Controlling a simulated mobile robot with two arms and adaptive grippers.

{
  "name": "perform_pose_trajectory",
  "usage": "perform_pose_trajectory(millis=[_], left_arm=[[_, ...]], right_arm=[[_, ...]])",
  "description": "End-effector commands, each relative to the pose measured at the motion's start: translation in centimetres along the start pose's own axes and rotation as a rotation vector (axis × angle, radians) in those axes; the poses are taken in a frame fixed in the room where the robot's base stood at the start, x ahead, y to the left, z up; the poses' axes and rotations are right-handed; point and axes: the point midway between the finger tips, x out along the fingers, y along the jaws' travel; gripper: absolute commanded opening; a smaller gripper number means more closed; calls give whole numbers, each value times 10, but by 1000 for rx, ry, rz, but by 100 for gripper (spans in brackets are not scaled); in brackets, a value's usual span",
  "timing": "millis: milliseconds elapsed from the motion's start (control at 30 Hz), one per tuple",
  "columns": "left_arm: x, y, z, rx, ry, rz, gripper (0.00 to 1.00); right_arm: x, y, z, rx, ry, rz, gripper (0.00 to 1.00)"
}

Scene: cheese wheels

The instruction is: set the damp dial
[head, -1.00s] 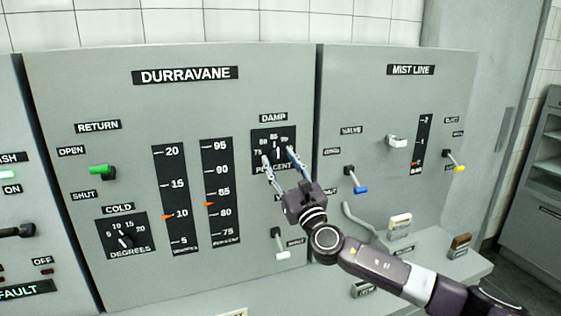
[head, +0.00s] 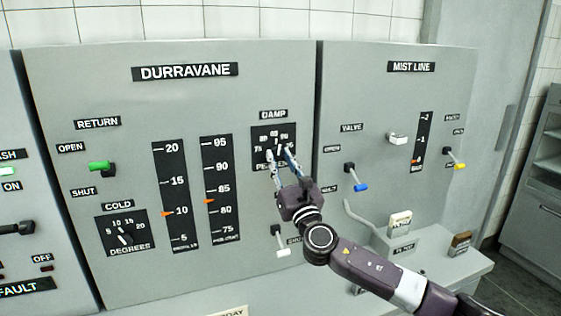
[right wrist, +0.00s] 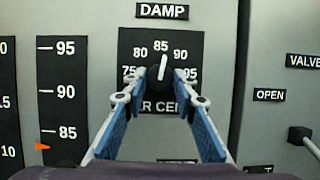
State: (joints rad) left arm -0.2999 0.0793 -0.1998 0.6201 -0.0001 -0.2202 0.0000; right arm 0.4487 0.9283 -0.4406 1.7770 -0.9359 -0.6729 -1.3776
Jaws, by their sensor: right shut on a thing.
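The damp dial is a black knob with a white pointer (right wrist: 163,68) on a black plate (right wrist: 128,45) marked 75, 80, 85, 90 and 95. The pointer stands nearly upright, close to the 85 mark. In the head view the dial plate (head: 258,133) is under the DAMP label, partly covered by my fingers. My right gripper (head: 276,156) is shut on the knob; in the right wrist view its blue-padded fingers (right wrist: 160,80) are on either side of it. My left gripper is not in view.
Left of the dial are two vertical scales with orange markers (head: 209,201), the cold dial (head: 123,237) and the green return lever (head: 99,166). A white-tipped lever (head: 281,249) sits below my gripper. The Mist Line panel with a blue-tipped valve lever (head: 361,188) is to the right.

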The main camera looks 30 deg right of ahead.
Motion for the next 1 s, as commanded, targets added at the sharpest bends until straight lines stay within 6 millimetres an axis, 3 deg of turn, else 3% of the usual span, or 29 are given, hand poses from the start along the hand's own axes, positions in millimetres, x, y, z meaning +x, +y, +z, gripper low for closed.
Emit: perform_pose_trajectory(millis=[500, 1000], left_arm=[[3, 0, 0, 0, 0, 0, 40], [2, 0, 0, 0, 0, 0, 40]], right_arm=[[0, 4, 1, 360, -1, -148, 1], [1, 4, 2, 478, -2, -198, 1]])
